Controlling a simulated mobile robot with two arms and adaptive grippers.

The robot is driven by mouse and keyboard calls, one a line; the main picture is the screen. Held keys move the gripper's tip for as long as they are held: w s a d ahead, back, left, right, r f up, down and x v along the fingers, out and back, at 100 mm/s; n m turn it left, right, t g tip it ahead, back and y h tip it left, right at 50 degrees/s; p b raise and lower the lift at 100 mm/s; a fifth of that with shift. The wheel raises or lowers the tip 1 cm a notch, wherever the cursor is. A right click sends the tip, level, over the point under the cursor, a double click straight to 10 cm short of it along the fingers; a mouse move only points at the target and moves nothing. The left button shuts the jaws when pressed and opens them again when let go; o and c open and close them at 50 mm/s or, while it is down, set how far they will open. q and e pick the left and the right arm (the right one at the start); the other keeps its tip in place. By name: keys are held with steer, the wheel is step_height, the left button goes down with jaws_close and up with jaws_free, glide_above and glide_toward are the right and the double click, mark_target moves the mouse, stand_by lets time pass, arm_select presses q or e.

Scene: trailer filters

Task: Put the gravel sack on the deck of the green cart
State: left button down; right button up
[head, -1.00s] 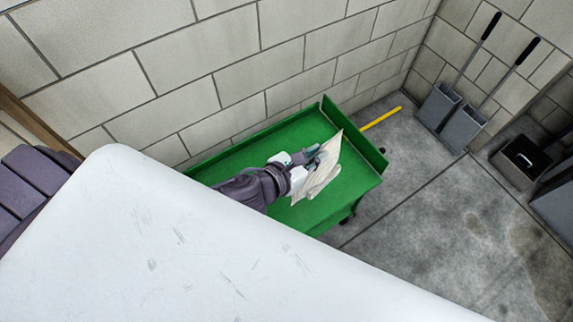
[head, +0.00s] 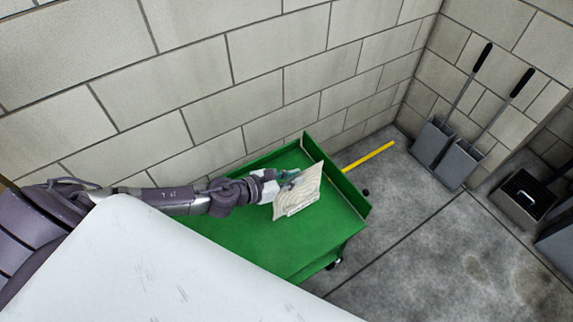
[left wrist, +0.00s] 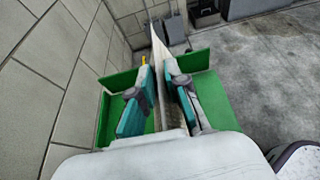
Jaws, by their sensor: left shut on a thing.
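The gravel sack (head: 299,193) is a flat, pale cream bag. My left gripper (head: 285,181) is shut on it, and it stands tilted over the far end of the green cart (head: 262,240). In the left wrist view the sack (left wrist: 160,75) shows edge-on between the two teal-padded fingers of my left gripper (left wrist: 164,90). The green cart (left wrist: 203,61) lies beneath and beyond them. I cannot tell whether the sack touches the deck. My right gripper is not in view.
A white surface (head: 130,270) fills the lower left, in front of the cart. A block wall (head: 200,70) runs behind the cart. A yellow bar (head: 368,157) sticks out past its far end. The concrete floor (head: 420,240) is open.

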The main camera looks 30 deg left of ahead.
arm_select(q)
steer(key=w+a+f+b, duration=0.4)
steer(key=a+f, duration=0.3)
steer(key=f, duration=0.2)
steer(key=shift+w+a, duration=0.15)
steer(key=shift+w, duration=0.45)
steer(key=shift+f, duration=0.1)
steer(key=c, duration=1.5)
jaws_free()
steer(key=shift+s+f, duration=0.15)
steer(key=shift+f, duration=0.05)
steer(key=o, duration=0.3)
steer(key=shift+r, duration=0.1)
